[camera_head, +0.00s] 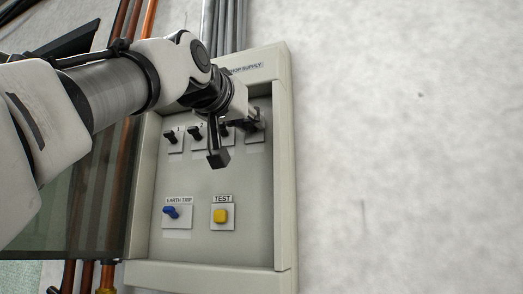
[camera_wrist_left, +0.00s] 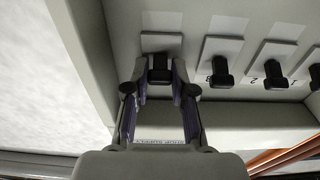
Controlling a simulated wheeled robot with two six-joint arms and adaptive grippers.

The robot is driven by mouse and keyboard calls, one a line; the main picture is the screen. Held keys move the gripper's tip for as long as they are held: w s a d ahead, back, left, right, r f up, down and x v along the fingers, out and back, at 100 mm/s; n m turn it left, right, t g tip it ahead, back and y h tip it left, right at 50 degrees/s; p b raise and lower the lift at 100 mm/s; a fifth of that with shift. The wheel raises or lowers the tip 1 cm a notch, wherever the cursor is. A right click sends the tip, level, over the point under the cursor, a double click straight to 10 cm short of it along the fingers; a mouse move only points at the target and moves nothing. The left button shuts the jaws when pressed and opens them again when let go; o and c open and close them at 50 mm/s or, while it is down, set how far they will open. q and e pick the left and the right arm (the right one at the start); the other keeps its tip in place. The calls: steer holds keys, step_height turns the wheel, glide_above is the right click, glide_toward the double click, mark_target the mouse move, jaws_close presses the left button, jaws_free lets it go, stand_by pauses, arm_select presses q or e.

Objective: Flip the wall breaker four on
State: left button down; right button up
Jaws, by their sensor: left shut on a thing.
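Breaker four, a black lever (camera_wrist_left: 159,68) on a pale plate, is at the left end of the breaker row in the left wrist view, which looks upside down. In the head view, its plate (camera_head: 256,136) is at the right end of the row, partly behind my gripper. My left gripper (camera_wrist_left: 159,85) has a finger on each side of the lever and is shut on it. It also shows in the head view (camera_head: 236,138), in front of the panel. Whether the lever is on or off is hard to tell. My right gripper is not in view.
Breakers one (camera_head: 174,137) and two (camera_head: 196,132) sit left of my gripper; breaker three (camera_wrist_left: 220,70) is close beside it. A blue earth trip switch (camera_head: 171,212) and yellow test button (camera_head: 221,216) are below. The panel's raised frame (camera_head: 285,180) stands close on the right.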

arm_select(q)
steer(key=shift+w+r, duration=0.1)
stand_by(0.3)
steer(key=c, duration=1)
jaws_free()
steer(key=shift+o, duration=0.2)
steer(key=shift+w+d+f, duration=0.1)
steer(key=shift+w+f, duration=0.1)
steer(key=shift+s, duration=0.15)
